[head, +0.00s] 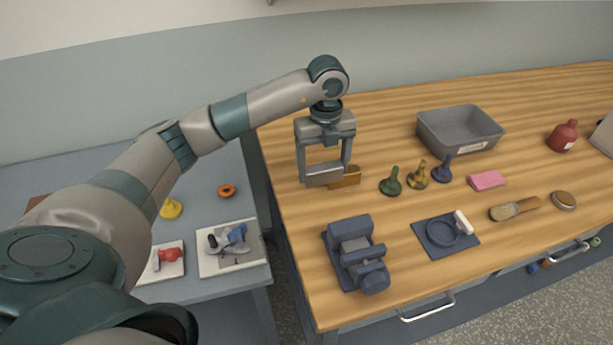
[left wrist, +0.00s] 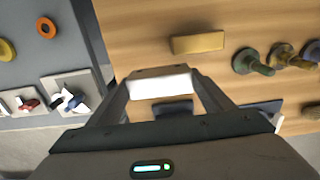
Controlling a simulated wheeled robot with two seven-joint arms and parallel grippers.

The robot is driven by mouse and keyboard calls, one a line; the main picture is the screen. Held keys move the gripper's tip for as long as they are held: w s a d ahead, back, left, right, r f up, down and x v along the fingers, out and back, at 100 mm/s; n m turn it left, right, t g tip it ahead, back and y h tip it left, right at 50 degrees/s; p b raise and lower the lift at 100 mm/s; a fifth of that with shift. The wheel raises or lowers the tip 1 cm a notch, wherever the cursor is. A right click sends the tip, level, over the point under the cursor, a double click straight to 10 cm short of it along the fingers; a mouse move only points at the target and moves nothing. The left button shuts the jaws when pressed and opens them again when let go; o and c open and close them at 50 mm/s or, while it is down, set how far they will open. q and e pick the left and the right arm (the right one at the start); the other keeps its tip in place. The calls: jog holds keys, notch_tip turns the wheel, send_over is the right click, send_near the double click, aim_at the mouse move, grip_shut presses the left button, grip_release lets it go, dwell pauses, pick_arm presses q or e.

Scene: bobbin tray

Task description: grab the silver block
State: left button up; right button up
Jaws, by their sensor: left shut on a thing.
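The silver block (head: 323,175) is between the fingers of my left gripper (head: 325,176). The gripper points down over the left part of the wooden bench and is shut on the block. In the left wrist view the block (left wrist: 160,82) shows bright between the two fingertips (left wrist: 160,88). A gold block (head: 346,178) lies on the bench just behind and to the right of it, and it also shows in the left wrist view (left wrist: 198,43). The head view does not clearly show whether the silver block touches the bench. My right gripper is not in view.
A dark blue vise (head: 357,262) stands at the bench's front left. Green (head: 391,182), brass (head: 418,176) and blue (head: 442,170) bobbin-like pieces stand right of the gripper. A grey bin (head: 440,132) is behind them. A lower grey table (head: 200,200) holds small items at left.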

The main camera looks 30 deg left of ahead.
pick_arm(q)
jog(key=d+r+b, duration=0.1)
jog(key=d+r, duration=0.2)
jog(key=d, duration=0.2)
jog(key=shift+w+d+r+b, duration=0.3)
jog(key=shift+d+b, duration=0.05)
dwell(0.3)
